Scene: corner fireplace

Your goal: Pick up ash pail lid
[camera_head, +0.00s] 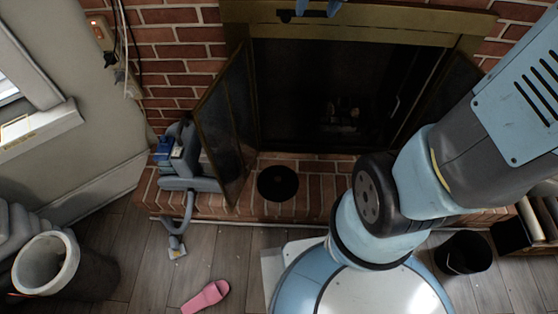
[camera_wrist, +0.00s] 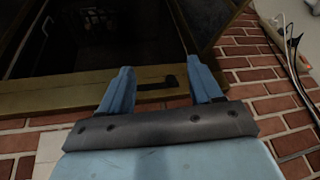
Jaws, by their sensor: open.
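The ash pail lid (camera_head: 278,183), a flat round black disc, lies on the brick hearth in front of the open fireplace. A black pail (camera_head: 463,252) stands on the floor at the right in the head view. My gripper (camera_wrist: 162,82) is open, with two blue fingers spread and nothing held between them. In the head view its fingertips (camera_head: 310,8) show at the top edge, by the brass fireplace frame, well away from the lid. The wrist view shows the frame and a small dark fitting beyond the fingers, but not the lid.
The fireplace doors (camera_head: 224,125) stand open, the left one close to the lid. A blue-grey vacuum-like device (camera_head: 188,165) sits on the hearth's left end. A pink slipper (camera_head: 206,297) lies on the floor. The hearth right of the lid is clear up to my arm.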

